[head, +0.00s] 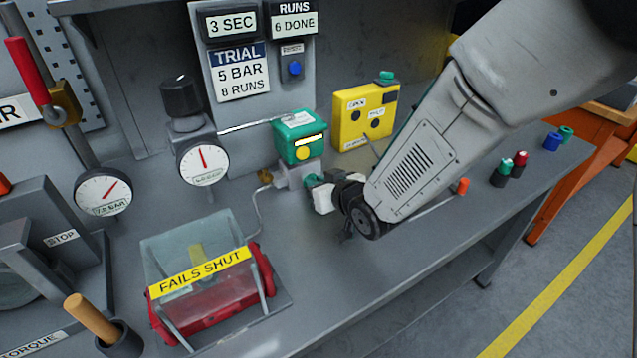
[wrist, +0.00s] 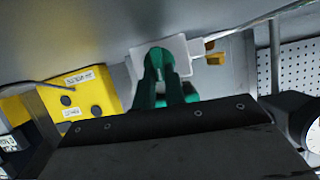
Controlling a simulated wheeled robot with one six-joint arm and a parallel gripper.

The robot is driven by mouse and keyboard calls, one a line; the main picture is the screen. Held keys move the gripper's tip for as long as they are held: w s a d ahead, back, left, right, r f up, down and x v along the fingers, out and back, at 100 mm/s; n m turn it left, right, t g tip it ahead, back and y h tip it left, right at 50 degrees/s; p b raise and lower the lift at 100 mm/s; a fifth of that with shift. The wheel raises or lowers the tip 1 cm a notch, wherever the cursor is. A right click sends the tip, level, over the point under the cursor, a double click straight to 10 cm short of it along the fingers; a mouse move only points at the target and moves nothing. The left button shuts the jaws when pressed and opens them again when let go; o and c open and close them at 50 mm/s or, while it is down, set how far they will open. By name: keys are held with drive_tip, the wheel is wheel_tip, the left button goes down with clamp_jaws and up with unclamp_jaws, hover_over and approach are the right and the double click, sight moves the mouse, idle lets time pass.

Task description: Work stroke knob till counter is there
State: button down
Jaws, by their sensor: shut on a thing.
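The green-topped actuator (head: 300,135) with a yellow dial stands on a pale valve body (head: 290,178) on the bench. My gripper (head: 318,184) is at the front of the valve body and is shut on what looks like the stroke knob, which is mostly hidden by the fingers. In the wrist view, green parts (wrist: 165,80) reach toward the pale valve body (wrist: 178,52); I cannot tell finger from knob there. The counter (head: 294,24) reads "RUNS 6 DONE". The trial card (head: 240,72) reads 5 bar, 8 runs.
A yellow box (head: 350,103) with a green button (head: 386,76) stands behind my arm. A gauge (head: 202,161) with a black regulator knob (head: 182,95) is left of the actuator. A clear guard box (head: 165,245) labelled "FAILS SHUT" is at front left. A display (head: 231,24) reads 3 SEC.

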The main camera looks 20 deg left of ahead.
drive_tip(key=shift+w+d+m+g+y, duration=0.15)
drive_tip(key=shift+m+g+y, duration=0.15)
drive_tip(key=shift+m, duration=0.3)
drive_tip(key=shift+w+d+m+g+y, duration=0.1)
drive_tip(key=shift+w+m+g+y, duration=0.1)
drive_tip(key=shift+m+y, duration=0.3)
drive_tip(key=shift+w+d+f+m+g+y, duration=0.15)
drive_tip(key=shift+m+g+y, duration=0.3)
drive_tip(key=shift+m, duration=0.45)
drive_tip(key=shift+w+d+f+m+g+y, duration=0.1)
drive_tip(key=shift+m+g+y, duration=0.3)
drive_tip(key=shift+m, duration=0.5)
drive_tip(key=c, duration=1.5)
unclamp_jaws()
drive_tip(key=shift+o, duration=0.2)
